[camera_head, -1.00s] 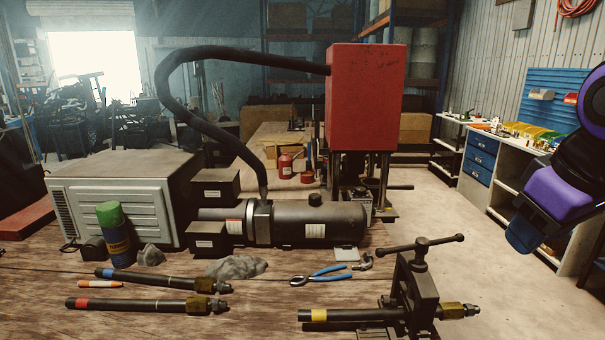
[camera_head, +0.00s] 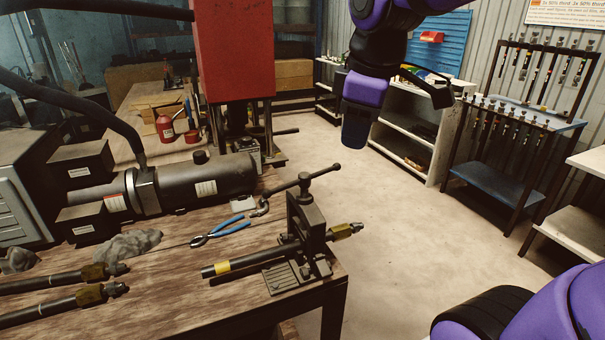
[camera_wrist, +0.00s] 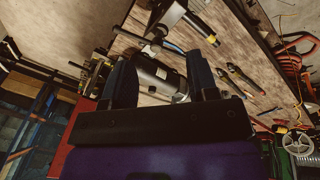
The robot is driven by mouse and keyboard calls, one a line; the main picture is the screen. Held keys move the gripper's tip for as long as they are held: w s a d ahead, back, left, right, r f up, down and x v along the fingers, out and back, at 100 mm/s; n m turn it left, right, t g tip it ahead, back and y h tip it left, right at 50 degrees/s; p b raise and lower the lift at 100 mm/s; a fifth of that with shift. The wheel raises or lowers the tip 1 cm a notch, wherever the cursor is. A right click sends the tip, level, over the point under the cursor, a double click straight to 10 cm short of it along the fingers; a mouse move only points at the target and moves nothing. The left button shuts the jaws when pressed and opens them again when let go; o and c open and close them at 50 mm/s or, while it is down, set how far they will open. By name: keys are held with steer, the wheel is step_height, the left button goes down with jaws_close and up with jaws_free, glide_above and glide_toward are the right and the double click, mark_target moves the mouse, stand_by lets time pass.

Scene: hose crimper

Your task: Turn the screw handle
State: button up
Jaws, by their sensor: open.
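The screw handle (camera_head: 303,183) is a dark T-bar with knobbed ends on top of a black vise (camera_head: 307,228) at the right end of the wooden bench. The vise holds a dark hose with a yellow band (camera_head: 223,267) and a brass fitting on its far side. My gripper (camera_head: 357,130) hangs over the floor, behind and to the right of the vise, apart from the handle. In the wrist view my gripper (camera_wrist: 161,82) has its two dark fingers spread with nothing held. The handle bar (camera_wrist: 148,42) shows beyond the fingertips there.
On the wooden bench (camera_head: 190,270) lie blue-handled pliers (camera_head: 222,230), a grey rag (camera_head: 125,245) and two more hoses at the left. A black cylinder (camera_head: 215,180) and red press (camera_head: 236,50) stand behind. Open floor (camera_head: 410,230) lies right of the bench.

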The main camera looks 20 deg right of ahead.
mark_target(304, 174)
steer(key=w+a+f+n+g, duration=0.1)
steer(key=w+a+f+n, duration=0.1)
steer(key=w+n, duration=0.4)
steer(key=w+a+f+n+g, duration=0.2)
steer(key=w+n, duration=0.3)
steer(key=w, duration=0.1)
step_height(304, 174, down, 10)
steer(key=shift+s+f, duration=0.15)
steer(key=shift+f, duration=0.1)
steer(key=shift+c, duration=0.5)
jaws_close()
